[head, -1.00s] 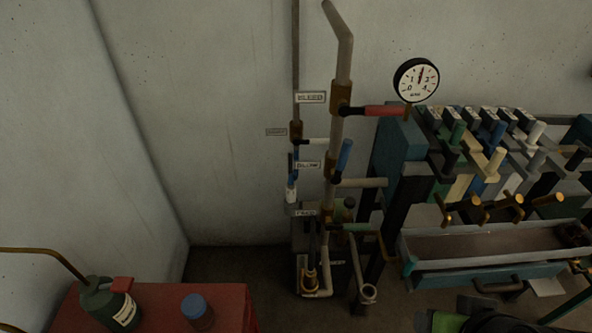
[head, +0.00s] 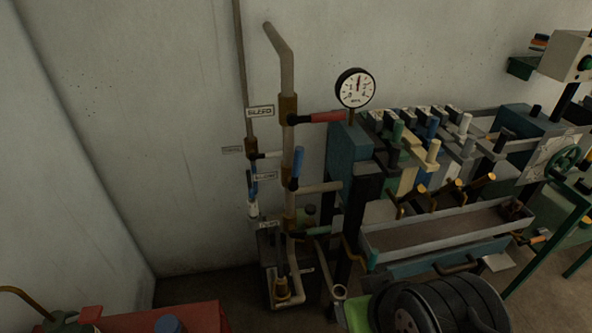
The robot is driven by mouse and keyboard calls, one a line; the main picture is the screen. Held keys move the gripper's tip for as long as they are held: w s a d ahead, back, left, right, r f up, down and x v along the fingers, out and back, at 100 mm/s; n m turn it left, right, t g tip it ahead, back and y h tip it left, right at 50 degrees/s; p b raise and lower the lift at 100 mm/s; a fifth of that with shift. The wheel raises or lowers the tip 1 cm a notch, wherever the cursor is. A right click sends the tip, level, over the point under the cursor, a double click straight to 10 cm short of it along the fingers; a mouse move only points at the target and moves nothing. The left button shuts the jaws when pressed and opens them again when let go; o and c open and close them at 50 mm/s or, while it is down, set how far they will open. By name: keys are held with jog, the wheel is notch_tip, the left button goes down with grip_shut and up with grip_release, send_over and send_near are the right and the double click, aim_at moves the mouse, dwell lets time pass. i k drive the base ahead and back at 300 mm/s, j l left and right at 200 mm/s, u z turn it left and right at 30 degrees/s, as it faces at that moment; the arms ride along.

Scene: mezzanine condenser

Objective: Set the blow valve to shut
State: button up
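The blow valve sits on the thick vertical pipe, beside a small plate (head: 264,176) that appears to read BLOW. Its blue lever (head: 298,162) points up, nearly in line with the pipe. Above it, a red lever (head: 328,117) points right, level with a plate (head: 261,111) that seems to read BLEED. My gripper is not in view, and nothing touches the blue lever.
A round gauge (head: 355,88) is right of the pipe. A bench with rows of levers and a trough (head: 435,236) fills the right. A black ribbed drum (head: 450,306) is at the bottom right. A red-topped surface (head: 205,318) is at the bottom left. Bare wall lies left of the pipes.

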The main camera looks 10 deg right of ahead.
aim_at(294, 186)
jog(key=i+u, duration=0.1)
jog(key=u, duration=0.7)
jog(key=i+l+u, duration=0.15)
jog(key=u, duration=0.65)
jog(key=i+l, duration=0.05)
